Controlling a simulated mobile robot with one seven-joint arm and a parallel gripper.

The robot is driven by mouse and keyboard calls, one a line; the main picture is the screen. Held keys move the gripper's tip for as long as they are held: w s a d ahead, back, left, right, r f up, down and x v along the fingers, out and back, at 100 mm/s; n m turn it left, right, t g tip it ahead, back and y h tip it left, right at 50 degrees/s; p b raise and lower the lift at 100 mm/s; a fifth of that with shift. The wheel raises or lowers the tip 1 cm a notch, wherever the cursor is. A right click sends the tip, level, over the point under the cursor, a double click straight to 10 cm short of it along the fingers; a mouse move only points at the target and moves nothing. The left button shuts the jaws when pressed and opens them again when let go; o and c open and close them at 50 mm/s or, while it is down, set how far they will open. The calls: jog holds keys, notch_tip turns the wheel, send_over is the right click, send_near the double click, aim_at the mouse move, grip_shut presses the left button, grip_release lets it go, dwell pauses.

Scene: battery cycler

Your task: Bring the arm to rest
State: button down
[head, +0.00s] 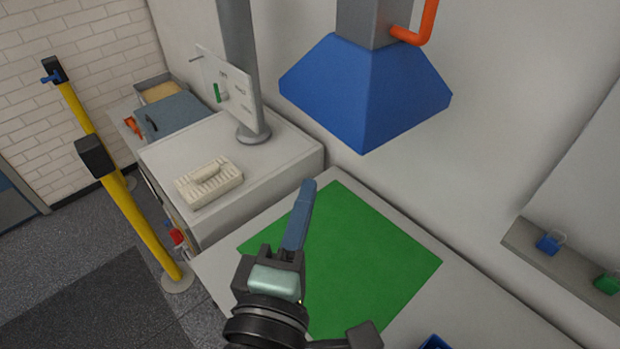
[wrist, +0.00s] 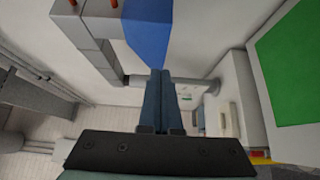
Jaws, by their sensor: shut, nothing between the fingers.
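My gripper (head: 307,188) shows in the head view in front of the green mat (head: 370,260), pointing up and away from me. Its two blue-grey fingers lie together, with nothing between them. In the wrist view the shut fingers of my gripper (wrist: 160,75) stand in the middle of the picture. How high the fingers are above the bench cannot be told exactly. My forearm hides part of the mat's near left side.
A blue hood (head: 365,95) hangs above the bench behind the mat. A yellow post (head: 140,220) stands at the left. Blue (head: 547,243) and green (head: 607,283) padlocks sit on a right-hand ledge.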

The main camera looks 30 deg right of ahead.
jog(key=w+a+r+m+t+y+b, duration=0.1)
jog(key=w+a+r+m+t+y, duration=0.3)
jog(key=r, duration=0.4)
jog(key=w+a+r+m+t+y+b, duration=0.1)
jog(key=w+a+r+m+t, duration=0.15)
jog(key=a+r+t, duration=0.35)
jog(key=s+a+r+m+t+y+b, duration=0.1)
jog(key=s+a+r+t+y, duration=0.1)
jog(key=r, duration=0.6)
jog(key=s+a+r+m+t+y, duration=0.2)
jog(key=r+y, duration=0.3)
jog(key=r, duration=0.3)
jog(key=shift+s+a+r+b, duration=0.2)
jog(key=shift+s+a+b, duration=0.25)
jog(key=shift+s, duration=0.35)
